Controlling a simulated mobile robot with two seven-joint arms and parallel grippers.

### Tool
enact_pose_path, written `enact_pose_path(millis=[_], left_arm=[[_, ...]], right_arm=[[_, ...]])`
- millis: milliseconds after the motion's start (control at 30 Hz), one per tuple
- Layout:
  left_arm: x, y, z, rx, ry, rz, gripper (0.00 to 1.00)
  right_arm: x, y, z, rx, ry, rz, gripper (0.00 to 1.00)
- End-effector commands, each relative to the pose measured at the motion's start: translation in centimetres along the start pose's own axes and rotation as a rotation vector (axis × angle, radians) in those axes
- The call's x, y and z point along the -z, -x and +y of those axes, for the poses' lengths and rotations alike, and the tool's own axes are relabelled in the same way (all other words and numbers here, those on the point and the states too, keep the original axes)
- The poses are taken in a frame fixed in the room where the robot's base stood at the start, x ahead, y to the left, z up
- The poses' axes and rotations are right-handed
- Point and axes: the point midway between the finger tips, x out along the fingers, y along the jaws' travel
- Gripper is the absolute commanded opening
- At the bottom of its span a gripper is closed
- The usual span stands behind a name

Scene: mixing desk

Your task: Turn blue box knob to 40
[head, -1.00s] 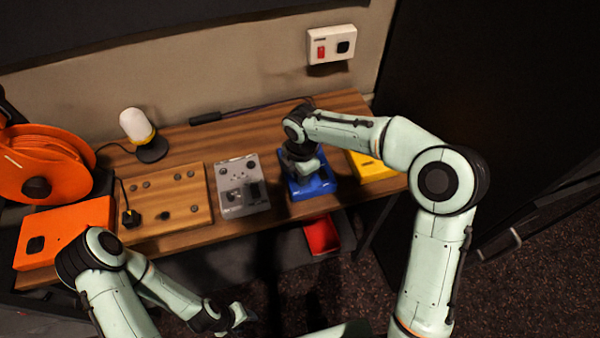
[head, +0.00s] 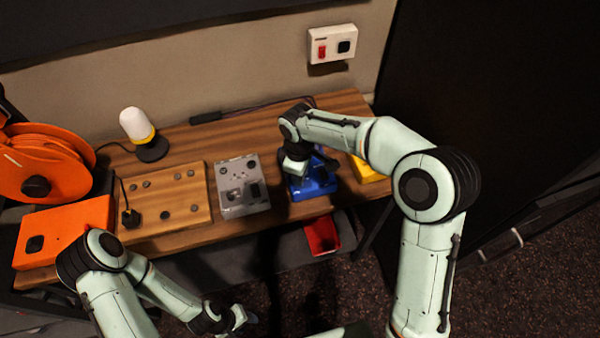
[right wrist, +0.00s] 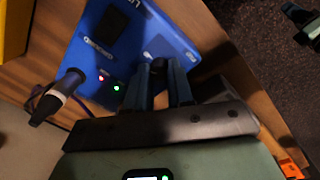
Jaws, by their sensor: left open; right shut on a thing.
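The blue box (head: 323,183) sits on the wooden desk, right of the grey box, partly hidden under my right arm in the head view. The knob's scale and pointer cannot be read. My left gripper (head: 238,316) is open and empty, low in front of the desk.
The grey box (head: 241,204) and a wooden panel with knobs (head: 190,213) stand left of the blue box. A yellow box (head: 365,172) is at its right. A black plug with a cable (right wrist: 52,98) is beside the blue box. A red bin (head: 322,236) is below the desk edge.

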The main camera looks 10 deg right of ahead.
Motion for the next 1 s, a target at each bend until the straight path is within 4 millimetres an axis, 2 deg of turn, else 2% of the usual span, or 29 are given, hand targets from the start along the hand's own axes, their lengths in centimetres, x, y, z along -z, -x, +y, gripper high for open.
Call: enact_pose_path(millis=[400,1000], left_arm=[[-0.09,-0.17,-0.09,0.0,0.0,-0.001,0.44],[-0.11,-0.2,-0.11,0.001,0.001,-0.002,0.44]], right_arm=[[0.14,0.03,0.04,-0.001,-0.275,-0.01,0.0],[0.12,0.04,0.08,-0.001,-0.359,-0.014,0.0]])
